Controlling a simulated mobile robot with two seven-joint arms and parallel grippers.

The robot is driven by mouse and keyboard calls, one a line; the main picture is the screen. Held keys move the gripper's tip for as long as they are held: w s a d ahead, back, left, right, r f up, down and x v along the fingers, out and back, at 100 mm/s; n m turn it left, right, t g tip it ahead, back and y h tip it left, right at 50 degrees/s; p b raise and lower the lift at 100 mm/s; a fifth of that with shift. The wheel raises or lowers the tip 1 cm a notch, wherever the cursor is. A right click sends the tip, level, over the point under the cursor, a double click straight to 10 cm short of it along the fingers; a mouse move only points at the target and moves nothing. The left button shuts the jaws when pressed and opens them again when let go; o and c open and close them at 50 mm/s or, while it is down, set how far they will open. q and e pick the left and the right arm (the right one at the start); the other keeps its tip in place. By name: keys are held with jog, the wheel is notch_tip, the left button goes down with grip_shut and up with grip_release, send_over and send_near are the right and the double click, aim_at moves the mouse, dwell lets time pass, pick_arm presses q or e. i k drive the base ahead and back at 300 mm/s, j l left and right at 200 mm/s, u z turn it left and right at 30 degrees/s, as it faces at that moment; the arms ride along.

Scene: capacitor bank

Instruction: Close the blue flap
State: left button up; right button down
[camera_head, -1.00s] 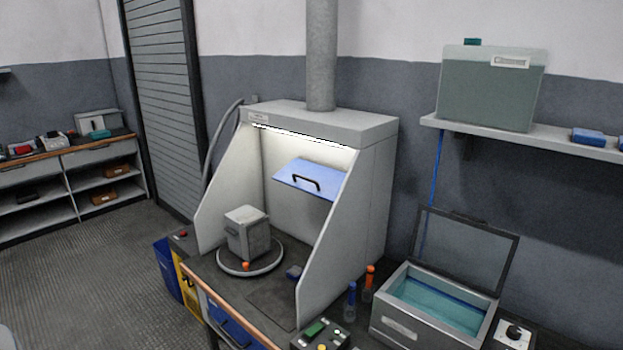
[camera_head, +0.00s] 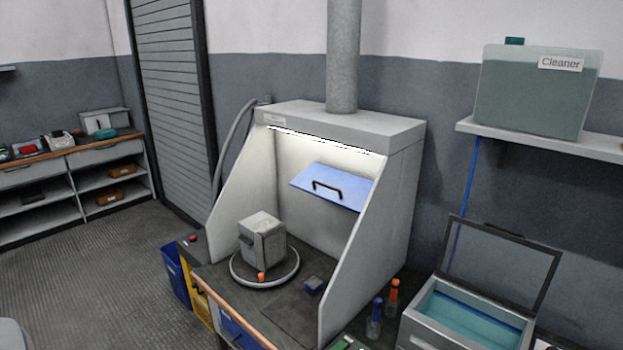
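The blue flap (camera_head: 331,186) is inside the grey hood (camera_head: 345,127), near its back wall under the lit strip. It is a flat blue panel with a black bar handle (camera_head: 327,190) on its face. It stands out at a tilt and looks raised open. Below it, a grey box-shaped part (camera_head: 262,243) stands on a round turntable (camera_head: 264,279). Neither of my grippers is in view, and nothing touches the flap.
A workbench with a wooden front edge (camera_head: 229,310) carries the hood. To the right are bottles (camera_head: 375,318) and an open-lidded bath (camera_head: 463,322). A shelf (camera_head: 560,141) holds a cleaner tank (camera_head: 537,92). Blue and yellow bins stand at left; the floor (camera_head: 90,270) there is clear.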

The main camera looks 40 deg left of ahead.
aim_at(348, 189)
jog(key=i+j, duration=0.1)
jog(key=j, duration=0.45)
jog(key=i+j, duration=0.1)
jog(key=j, duration=0.4)
jog(key=i+j, duration=0.1)
jog(key=j, duration=0.45)
jog(key=i+j, duration=0.1)
jog(key=j, duration=0.45)
jog(key=i+j, duration=0.1)
jog(key=j, duration=0.4)
jog(key=i+j, duration=0.1)
jog(key=j, duration=0.45)
